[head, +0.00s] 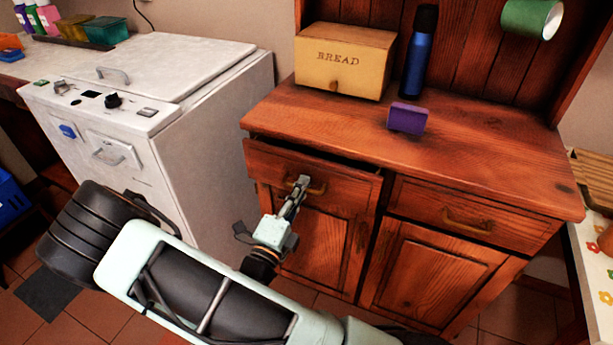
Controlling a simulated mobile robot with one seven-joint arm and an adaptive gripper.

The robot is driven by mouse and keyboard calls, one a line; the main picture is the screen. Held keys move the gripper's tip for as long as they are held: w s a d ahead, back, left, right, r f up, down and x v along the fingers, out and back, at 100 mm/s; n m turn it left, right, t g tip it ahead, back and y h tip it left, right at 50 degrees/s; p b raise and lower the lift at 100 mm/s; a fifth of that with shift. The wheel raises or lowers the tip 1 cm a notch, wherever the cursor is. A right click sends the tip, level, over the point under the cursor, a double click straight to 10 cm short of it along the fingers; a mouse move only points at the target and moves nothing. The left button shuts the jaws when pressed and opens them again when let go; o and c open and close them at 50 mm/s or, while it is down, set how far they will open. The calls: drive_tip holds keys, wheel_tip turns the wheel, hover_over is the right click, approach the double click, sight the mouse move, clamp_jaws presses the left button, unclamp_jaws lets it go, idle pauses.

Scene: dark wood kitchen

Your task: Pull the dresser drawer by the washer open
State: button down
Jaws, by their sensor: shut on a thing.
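The wooden dresser (470,165) stands right of the white washer (205,130). Its left drawer (345,188), the one by the washer, is pulled out a little; a dark gap shows along its top edge. My gripper (302,183) is at this drawer's front, shut on the brass handle (317,190). My gripper hides part of the handle. The right drawer (470,212) is closed, with its own brass handle (467,222).
On the dresser top are a bread box (345,60), a blue bottle (419,55) and a purple block (407,118). A table with a patterned cloth (592,265) stands at the right edge. Cabinet doors (432,280) below the drawers are closed. Tiled floor (525,310) shows in front.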

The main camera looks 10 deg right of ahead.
drive_tip(key=r+p+v, duration=0.1)
drive_tip(key=p+v, duration=0.1)
drive_tip(key=v, duration=0.8)
drive_tip(key=r+p+v, duration=0.2)
drive_tip(key=v, duration=0.8)
drive_tip(key=shift+s+r, duration=0.25)
drive_tip(key=shift+a, duration=0.1)
drive_tip(key=c, duration=2.4)
unclamp_jaws()
drive_tip(key=shift+a, duration=0.1)
drive_tip(key=v, duration=1.2)
drive_tip(key=shift+o, duration=0.5)
